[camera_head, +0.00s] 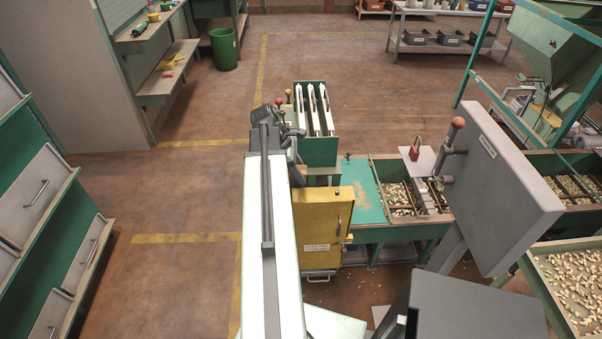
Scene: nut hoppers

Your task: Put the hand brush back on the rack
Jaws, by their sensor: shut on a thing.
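My gripper (290,135) is at the far end of my outstretched arm, in front of a green box with white upright panels. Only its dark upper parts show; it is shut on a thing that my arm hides. I cannot make out the hand brush anywhere in view. No rack can be told for sure. A pegboard (112,12) stands at the upper left, above a green bench (150,32) with small items on it.
A yellow cabinet (324,222) stands right of my arm. A hopper table (415,228) holds nuts in bays. A grey panel (505,190) with a red-handled lever rises at right. Grey drawers (45,185) line the left. A green bin (223,48) stands far back. Floor left of my arm is clear.

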